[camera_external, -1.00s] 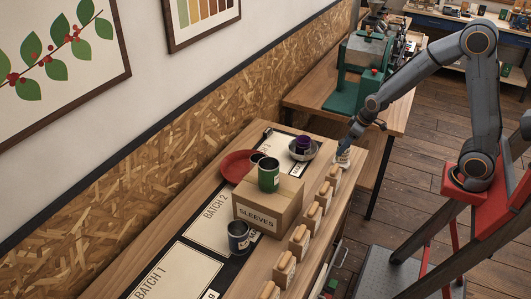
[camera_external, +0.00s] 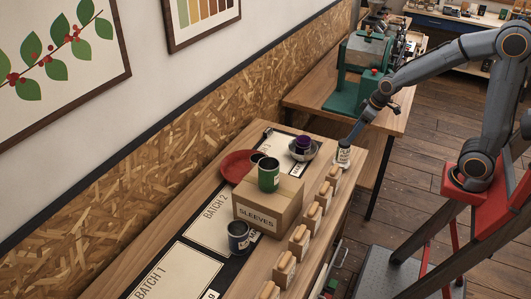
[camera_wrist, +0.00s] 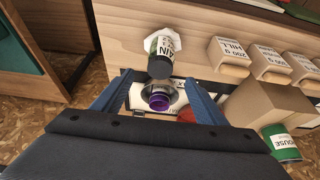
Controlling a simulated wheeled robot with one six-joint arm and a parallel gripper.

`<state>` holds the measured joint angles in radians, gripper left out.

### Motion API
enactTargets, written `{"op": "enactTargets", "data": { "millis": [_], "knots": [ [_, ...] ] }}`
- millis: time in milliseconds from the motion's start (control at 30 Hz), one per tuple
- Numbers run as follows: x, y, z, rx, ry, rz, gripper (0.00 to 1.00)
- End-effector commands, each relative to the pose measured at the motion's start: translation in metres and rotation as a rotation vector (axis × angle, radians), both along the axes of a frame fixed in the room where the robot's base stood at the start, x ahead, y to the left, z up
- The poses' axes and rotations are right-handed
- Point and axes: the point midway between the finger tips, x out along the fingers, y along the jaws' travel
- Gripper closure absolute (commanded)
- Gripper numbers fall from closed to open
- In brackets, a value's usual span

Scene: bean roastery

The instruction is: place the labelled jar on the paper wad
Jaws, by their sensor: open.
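The labelled jar (camera_wrist: 160,66) has a dark top and a white label with only part of its wording readable. In the wrist view it stands over a pale, irregular white piece, the paper wad (camera_wrist: 176,42), which shows around its base and appears to be under it. The jar also shows at the bench's right edge in the outside view (camera_external: 343,155), looking upright. My gripper (camera_wrist: 160,80) is open, with a finger on either side and the jar just beyond the tips. In the outside view my gripper (camera_external: 347,145) is just above the jar.
A metal bowl (camera_external: 312,154) holding a purple-topped item (camera_external: 303,143) is close left of the jar. Several labelled blocks (camera_external: 326,195) line the bench edge. A SLEEVES box (camera_external: 284,217) with a green can (camera_external: 268,176), a red plate (camera_external: 232,166) and a dark mug (camera_external: 238,238) stand further along.

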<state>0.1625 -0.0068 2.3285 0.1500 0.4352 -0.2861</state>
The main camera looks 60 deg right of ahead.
Motion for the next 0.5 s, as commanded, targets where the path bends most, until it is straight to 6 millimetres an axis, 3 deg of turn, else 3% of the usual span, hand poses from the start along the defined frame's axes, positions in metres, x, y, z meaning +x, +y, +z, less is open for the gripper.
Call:
{"op": "enactTargets", "data": {
  "millis": [133, 300, 367, 500],
  "knots": [
    [-0.007, 0.0, 0.018, 0.0, -0.002, -0.001, 0.34],
    [-0.014, 0.002, 0.023, 0.001, 0.008, 0.002, 0.34],
    [-0.023, 0.009, 0.01, 0.005, 0.037, 0.003, 0.34],
    [-0.067, 0.037, -0.046, 0.011, 0.16, 0.007, 0.34]
  ]
}}
